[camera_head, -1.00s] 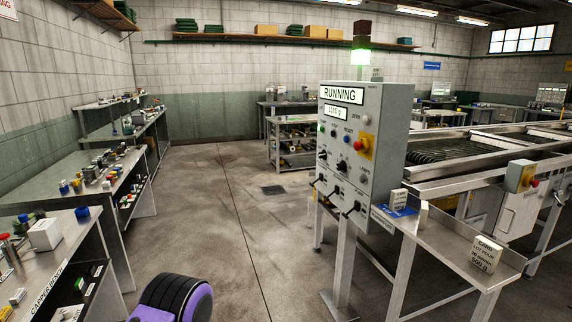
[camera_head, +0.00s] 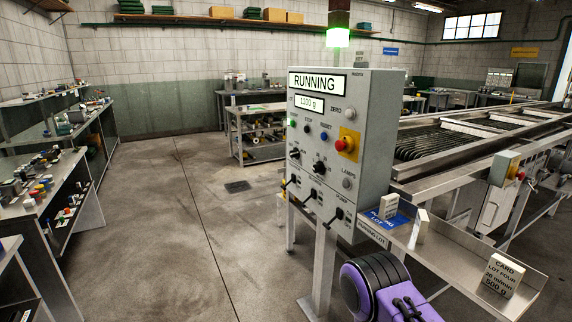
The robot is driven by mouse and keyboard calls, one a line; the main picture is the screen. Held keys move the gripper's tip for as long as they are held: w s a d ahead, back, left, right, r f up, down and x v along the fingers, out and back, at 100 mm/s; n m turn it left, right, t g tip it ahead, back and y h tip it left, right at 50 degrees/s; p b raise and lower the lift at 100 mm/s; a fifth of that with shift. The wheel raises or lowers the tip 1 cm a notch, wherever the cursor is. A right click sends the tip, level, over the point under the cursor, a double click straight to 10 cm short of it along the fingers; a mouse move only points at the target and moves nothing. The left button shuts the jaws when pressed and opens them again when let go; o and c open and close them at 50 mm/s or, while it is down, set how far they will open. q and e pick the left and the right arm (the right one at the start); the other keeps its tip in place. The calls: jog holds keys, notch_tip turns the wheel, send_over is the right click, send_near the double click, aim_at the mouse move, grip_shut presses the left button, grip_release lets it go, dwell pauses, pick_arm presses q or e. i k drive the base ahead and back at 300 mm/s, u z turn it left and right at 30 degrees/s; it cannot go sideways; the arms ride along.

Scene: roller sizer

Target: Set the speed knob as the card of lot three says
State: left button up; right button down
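The grey control panel (camera_head: 345,150) stands right of centre. It carries two black rotary knobs, a left one (camera_head: 295,153) and a right one (camera_head: 319,167); their labels and settings are too small to read surely. A card (camera_head: 502,278) on the metal shelf reads lot four and 500 g; its speed figure is hard to read. A small block-shaped card (camera_head: 389,206) stands by the blue running lot plate (camera_head: 384,220), and another (camera_head: 420,225) stands beside it, seen nearly edge-on. I cannot read a lot three card. Neither gripper is in view; a purple-and-black arm part of mine shows at the bottom.
The roller machine (camera_head: 470,140) stands at right, workbenches (camera_head: 60,190) at left. Open floor (camera_head: 170,230) lies between.

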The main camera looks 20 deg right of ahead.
aim_at(319, 167)
jog(key=z, duration=0.25)
jog(key=i, duration=0.75)
jog(key=z, duration=0.5)
